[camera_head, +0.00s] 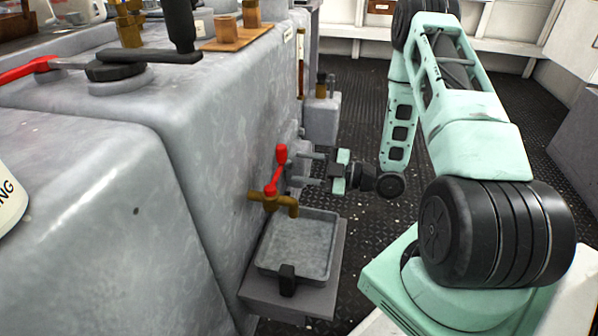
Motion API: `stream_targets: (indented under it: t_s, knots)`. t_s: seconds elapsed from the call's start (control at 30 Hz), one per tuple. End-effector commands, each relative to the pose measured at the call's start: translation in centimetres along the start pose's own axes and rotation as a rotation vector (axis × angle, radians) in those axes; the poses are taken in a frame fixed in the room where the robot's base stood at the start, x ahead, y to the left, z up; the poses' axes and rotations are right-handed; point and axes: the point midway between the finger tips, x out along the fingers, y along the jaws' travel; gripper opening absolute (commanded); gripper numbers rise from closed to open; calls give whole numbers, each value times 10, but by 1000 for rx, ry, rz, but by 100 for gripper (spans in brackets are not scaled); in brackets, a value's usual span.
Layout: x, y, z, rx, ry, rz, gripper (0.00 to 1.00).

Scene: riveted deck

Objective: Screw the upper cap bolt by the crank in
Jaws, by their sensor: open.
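A black crank (140,62) with an upright black grip lies on top of the large grey machine casing (95,125). I cannot make out any cap bolt; the casing's side wall is seen at a steep slant and is partly hidden. My gripper (302,169) is open, with its two grey fingers pointing left at that side wall. It is just behind the red handle of a brass tap, and low beside the casing, well away from the crank. I cannot tell whether anything is between the fingers or whether they touch the wall.
The brass tap (272,200) with its red handle (276,170) stands out close in front of my gripper. A grey tray (332,245) sits below it. A red lever (28,69) and brass parts are on the casing. The dark riveted floor (352,100) is clear behind.

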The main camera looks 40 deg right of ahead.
Motion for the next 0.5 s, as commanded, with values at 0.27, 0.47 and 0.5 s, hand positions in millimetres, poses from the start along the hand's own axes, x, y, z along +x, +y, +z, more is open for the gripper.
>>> stream_targets:
  t_s: [0.27,0.47,0.5]
  knots:
    - [17,0,0,1,1,1,45]
    - [17,0,0,1,0,1,45]
    - [17,0,0,1,0,1,39]
